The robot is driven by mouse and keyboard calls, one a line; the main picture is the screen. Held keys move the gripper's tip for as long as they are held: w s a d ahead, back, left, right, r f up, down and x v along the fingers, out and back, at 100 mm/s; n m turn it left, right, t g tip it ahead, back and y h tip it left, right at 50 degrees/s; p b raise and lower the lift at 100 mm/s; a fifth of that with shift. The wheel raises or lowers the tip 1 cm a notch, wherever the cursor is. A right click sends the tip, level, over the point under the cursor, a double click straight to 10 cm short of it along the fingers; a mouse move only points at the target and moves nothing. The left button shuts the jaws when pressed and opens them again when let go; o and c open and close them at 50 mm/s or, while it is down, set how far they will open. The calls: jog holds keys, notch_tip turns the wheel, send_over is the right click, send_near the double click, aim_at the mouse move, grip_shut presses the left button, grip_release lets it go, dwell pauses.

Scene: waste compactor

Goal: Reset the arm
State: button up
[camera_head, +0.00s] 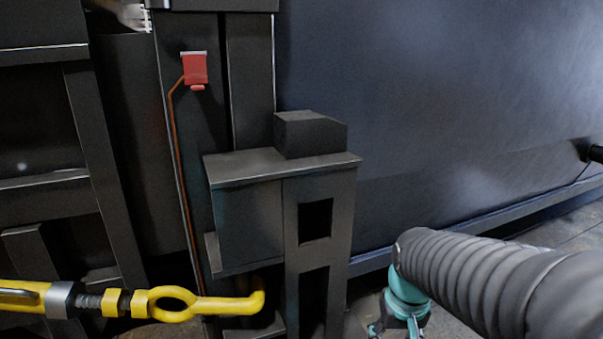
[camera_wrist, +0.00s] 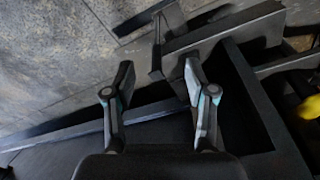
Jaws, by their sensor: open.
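My gripper (camera_wrist: 156,82) is open and empty in the wrist view, its two fingers spread apart. It points down past dark metal framing toward the floor. In the head view my gripper (camera_head: 398,326) shows only in part at the bottom edge, below my arm's ribbed dark sleeve. It is to the right of the dark metal bracket (camera_head: 245,218) on the compactor (camera_head: 430,90), with a visible gap between them in this view. The fingertips are cut off in the head view.
A yellow turnbuckle with an eye and hook (camera_head: 175,303) lies across the lower left. A red box (camera_head: 194,68) with an orange cable is on a dark upright post. In the wrist view, bare floor (camera_wrist: 60,60) lies at the upper left and dark beams at the right.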

jog(key=s+a+r+t+p, duration=0.1)
jog(key=s+r+t, duration=0.3)
jog(key=s+r, duration=0.5)
jog(key=shift+r+n+p, duration=0.25)
jog(key=shift+n+p, duration=0.05)
jog(key=shift+p, duration=0.4)
jog(key=shift+s, duration=0.1)
dwell(0.4)
